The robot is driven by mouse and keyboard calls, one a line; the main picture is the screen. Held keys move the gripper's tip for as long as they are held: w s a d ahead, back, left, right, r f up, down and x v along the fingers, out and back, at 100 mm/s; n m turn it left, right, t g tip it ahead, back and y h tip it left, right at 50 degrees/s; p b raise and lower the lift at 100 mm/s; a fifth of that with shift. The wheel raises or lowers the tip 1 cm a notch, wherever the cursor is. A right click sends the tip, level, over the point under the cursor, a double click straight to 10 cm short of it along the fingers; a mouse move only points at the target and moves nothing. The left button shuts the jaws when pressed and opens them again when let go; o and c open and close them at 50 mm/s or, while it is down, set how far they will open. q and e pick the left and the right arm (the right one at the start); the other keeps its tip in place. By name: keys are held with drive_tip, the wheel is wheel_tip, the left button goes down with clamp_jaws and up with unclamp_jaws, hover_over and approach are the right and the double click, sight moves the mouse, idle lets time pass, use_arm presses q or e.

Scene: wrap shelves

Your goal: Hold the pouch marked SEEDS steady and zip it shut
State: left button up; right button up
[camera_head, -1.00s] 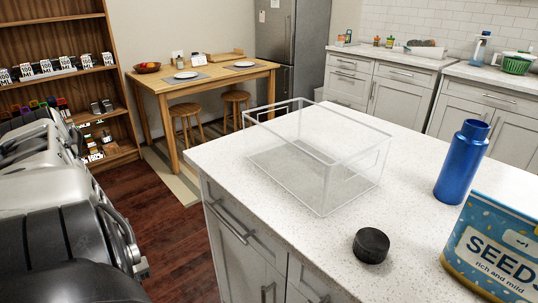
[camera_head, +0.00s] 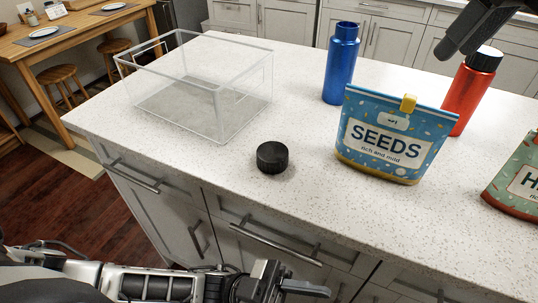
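The blue pouch marked SEEDS (camera_head: 383,158) stands upright on the white speckled counter (camera_head: 300,215), right of centre. I cannot tell which stretch of the zip is closed. My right gripper (camera_head: 455,48) hangs at the top right, in front of the red bottle's upper area and apart from the pouch. Its finger gap does not show clearly. My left gripper (camera_head: 294,281) is low at the bottom, in front of the cabinet drawers, with its fingers apart and empty.
A black round lid (camera_head: 272,157) lies left of the pouch. A blue bottle (camera_head: 341,62) stands behind it and a red bottle (camera_head: 470,95) behind right. A green pouch (camera_head: 518,180) is cut off at right. A clear open box (camera_head: 245,98) stands at left.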

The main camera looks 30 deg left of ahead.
use_arm(q)
drive_tip(key=d+r+n+g+h, duration=0.1)
drive_tip(key=d+r, duration=0.8)
drive_tip(key=r, duration=0.5)
drive_tip(key=w+a+r+m+g+y, duration=0.1)
drive_tip(key=a+r+m+g, duration=0.25)
drive_tip(key=r+m, duration=0.9)
drive_tip(key=w+a+r+m+g, duration=0.3)
drive_tip(key=r+m, duration=0.5)
drive_tip(key=m, duration=1)
drive_tip(key=m+t+y, duration=0.5)
drive_tip(key=m+y, duration=0.2)
drive_tip(key=y, duration=0.5)
approach(364, 91)
drive_tip(key=x, duration=1)
drive_tip(key=shift+w+f, duration=0.1)
drive_tip(key=shift+w, duration=0.05)
drive_tip(key=shift+c, duration=0.3)
